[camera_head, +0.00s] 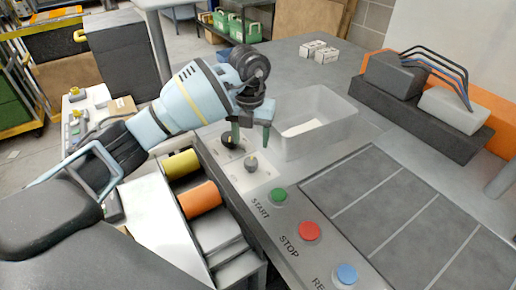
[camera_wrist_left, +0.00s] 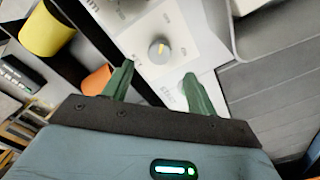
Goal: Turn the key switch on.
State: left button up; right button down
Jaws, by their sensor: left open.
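A white control panel (camera_head: 240,180) on the bench edge carries two small knobs. One dark knob (camera_head: 229,143) is partly behind a fingertip; a grey knob (camera_head: 251,165) sits nearer the START button. Which is the key switch I cannot tell in the head view.
Green START (camera_head: 279,195), red STOP (camera_head: 309,231) and blue (camera_head: 346,273) buttons line the front strip. A grey bin (camera_head: 325,106) stands just behind the panel. Yellow (camera_head: 181,165) and orange (camera_head: 199,199) rolls lie in the compartment below left. Dark mat squares cover the right.

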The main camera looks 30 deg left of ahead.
aim_at(251, 161)
pick_arm(q)
jog(key=shift+s+f, duration=0.15)
jog(key=shift+s, duration=0.1)
notch_tip(251, 161, down, 7)
jog(key=shift+f, duration=0.2)
pick_arm(e)
jog(key=shift+s, duration=0.35)
pick_arm(q)
jog(key=c, duration=1)
pick_arm(e)
jog(key=shift+s+f, duration=0.1)
jog(key=shift+f, duration=0.05)
